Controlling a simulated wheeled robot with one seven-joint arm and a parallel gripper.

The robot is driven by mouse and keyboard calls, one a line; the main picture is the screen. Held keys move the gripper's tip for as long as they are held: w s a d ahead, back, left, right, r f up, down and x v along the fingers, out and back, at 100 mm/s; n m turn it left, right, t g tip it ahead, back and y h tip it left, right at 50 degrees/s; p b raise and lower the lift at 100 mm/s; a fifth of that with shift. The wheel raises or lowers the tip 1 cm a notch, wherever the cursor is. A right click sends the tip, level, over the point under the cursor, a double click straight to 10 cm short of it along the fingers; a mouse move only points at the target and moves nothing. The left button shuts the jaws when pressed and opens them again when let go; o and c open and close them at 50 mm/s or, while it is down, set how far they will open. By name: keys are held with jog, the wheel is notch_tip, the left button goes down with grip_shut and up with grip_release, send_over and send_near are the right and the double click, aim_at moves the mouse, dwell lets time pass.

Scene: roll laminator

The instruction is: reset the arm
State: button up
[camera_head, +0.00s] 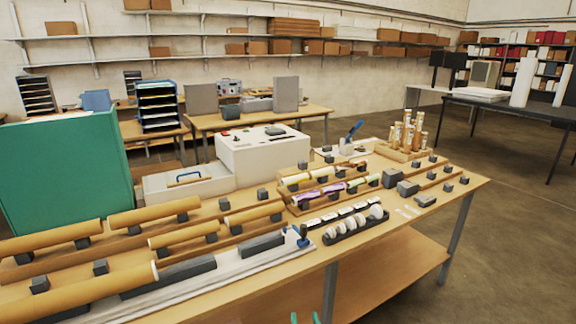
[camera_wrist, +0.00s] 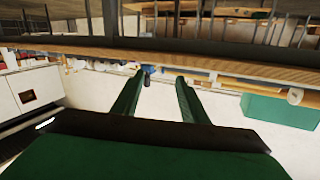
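My gripper (camera_wrist: 161,79) shows in the wrist view as two green fingers set apart, with nothing held between them. Its green fingertips (camera_head: 305,318) also just show at the bottom edge of the head view, in front of the workbench (camera_head: 405,222). The gripper is apart from the items on the bench. The rest of my arm is out of the head view.
Rolls in cradles, such as a brown roll (camera_head: 98,290), cover the bench's left. A white laminator-like machine (camera_head: 262,152) stands at its back. A teal panel (camera_head: 65,170) rises at left. Open floor (camera_head: 500,240) lies to the right.

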jog(key=s+a+f+m+h, duration=0.1)
jog(key=s+f, duration=0.2)
jog(key=s, duration=0.5)
jog(key=s+a+f+g+h, duration=0.15)
jog(key=s+f, duration=0.25)
jog(key=s, duration=0.4)
jog(key=s+a+f+m, duration=0.1)
jog(key=s+f, duration=0.2)
jog(key=s, duration=0.5)
jog(key=s+r+n, duration=0.1)
jog(key=s+r, duration=0.2)
jog(key=s, duration=0.7)
jog(key=s+a+r, duration=0.1)
jog(key=s+r, duration=0.3)
jog(key=s, duration=0.7)
jog(key=shift+s+a+r+n, duration=0.2)
jog(key=shift+a+n, duration=0.05)
jog(key=shift+n, duration=0.15)
jog(key=shift+y, duration=0.25)
